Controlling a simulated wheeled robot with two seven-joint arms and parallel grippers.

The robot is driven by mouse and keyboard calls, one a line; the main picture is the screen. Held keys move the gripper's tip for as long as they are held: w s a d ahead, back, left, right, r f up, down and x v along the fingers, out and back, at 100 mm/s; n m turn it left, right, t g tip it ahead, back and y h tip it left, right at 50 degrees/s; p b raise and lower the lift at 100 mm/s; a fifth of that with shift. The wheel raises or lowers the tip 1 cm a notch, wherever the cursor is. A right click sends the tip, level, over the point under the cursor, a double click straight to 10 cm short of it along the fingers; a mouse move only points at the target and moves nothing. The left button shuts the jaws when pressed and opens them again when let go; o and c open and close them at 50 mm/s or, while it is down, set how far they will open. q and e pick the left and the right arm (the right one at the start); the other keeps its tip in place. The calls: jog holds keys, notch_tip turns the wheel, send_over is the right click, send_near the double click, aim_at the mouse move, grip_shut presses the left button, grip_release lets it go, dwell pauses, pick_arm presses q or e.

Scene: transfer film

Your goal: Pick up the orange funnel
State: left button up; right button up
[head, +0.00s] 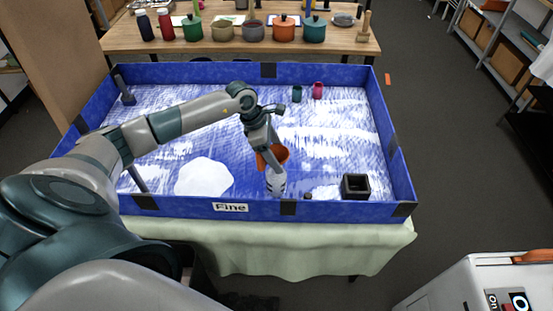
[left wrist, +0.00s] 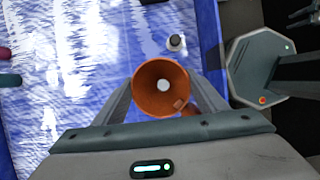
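The orange funnel (head: 276,155) is upright, wide mouth up, on or just above a pale striped bottle-like vessel (head: 277,185) near the front wall of the blue tray; contact between them is unclear. My left gripper (head: 267,155) reaches down over the funnel. In the left wrist view, the funnel (left wrist: 160,88) lies between the two spread fingers, its small tab toward the lower right. The fingers appear open beside its rim; their tips and the funnel's neck are hidden.
The tray's right-centre floor is mostly clear.

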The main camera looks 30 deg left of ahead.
aim_at(281, 154)
dwell(0.3)
pick_arm(q)
jog(key=shift+a+r+b, duration=0.1)
jog(key=shift+r+b, duration=0.65)
jog(key=shift+b, duration=0.05)
notch_tip(281, 154, up, 2)
jog(key=shift+r+b, duration=0.2)
jog(key=shift+b, duration=0.65)
jog(key=s+d+r+b, duration=0.4)
jog(key=s+d+r, duration=0.2)
jog(key=d, duration=0.4)
jog(key=shift+s+r+b, duration=0.15)
jog(key=shift+r+b, duration=0.15)
jog(key=shift+r, duration=0.25)
